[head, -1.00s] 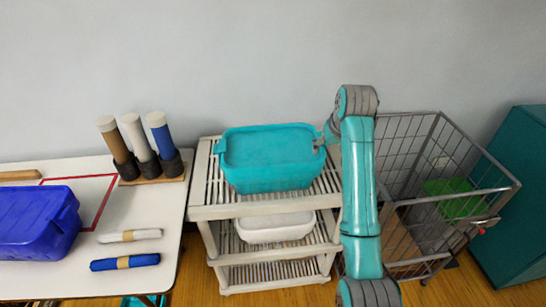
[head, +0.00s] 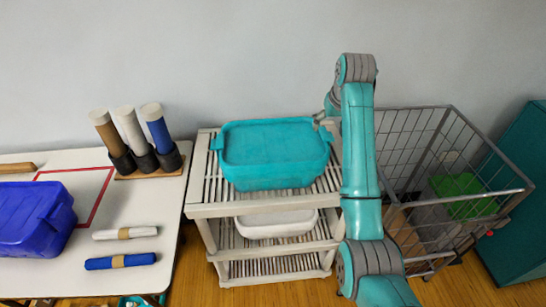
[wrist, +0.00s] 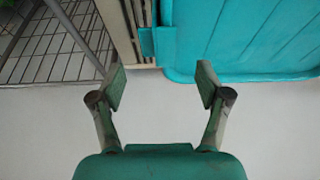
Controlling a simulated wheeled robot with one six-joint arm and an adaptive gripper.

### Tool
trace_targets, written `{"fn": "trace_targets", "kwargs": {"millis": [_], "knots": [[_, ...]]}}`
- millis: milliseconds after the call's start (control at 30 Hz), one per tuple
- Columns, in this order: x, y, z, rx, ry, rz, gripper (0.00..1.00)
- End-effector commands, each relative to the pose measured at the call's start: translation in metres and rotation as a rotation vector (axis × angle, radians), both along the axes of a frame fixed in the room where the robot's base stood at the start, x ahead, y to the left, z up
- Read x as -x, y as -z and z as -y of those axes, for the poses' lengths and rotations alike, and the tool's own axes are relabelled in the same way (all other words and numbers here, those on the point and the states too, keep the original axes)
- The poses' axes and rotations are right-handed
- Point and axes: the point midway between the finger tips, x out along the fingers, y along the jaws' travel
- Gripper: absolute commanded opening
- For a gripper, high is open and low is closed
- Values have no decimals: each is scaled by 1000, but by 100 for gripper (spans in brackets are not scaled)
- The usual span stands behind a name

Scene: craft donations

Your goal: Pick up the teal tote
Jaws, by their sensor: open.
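The teal tote (head: 275,155), with a closed lid and a small tab handle at its left end, stands upright on the top shelf of the beige slatted rack (head: 200,183). My gripper (head: 325,118) is at the tote's far right corner, partly hidden behind my arm. In the wrist view my gripper (wrist: 161,84) is open and empty. There the teal tote (wrist: 245,38) fills the upper right, and its end tab (wrist: 158,42) lies ahead of the gap between the fingers, apart from them.
A wire cart (head: 450,165) holding a green item stands right of the rack. A white bin (head: 277,223) sits on the shelf below. At left, a white table (head: 150,205) bears a blue tote (head: 35,220), rolls and upright tubes (head: 130,130). The wall is close behind.

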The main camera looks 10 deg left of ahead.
Motion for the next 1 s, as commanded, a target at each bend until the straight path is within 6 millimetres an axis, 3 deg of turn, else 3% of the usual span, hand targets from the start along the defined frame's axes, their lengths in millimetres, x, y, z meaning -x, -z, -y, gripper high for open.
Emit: {"fn": "trace_targets", "kwargs": {"millis": [333,667,900,967,1000], "knots": [[-13,42,-1,1,0,-2,76],[-16,47,-1,0,0,0,76],[-16,47,-1,0,0,0,16],[-16,47,-1,0,0,0,1],[-16,47,-1,0,0,0,0]]}}
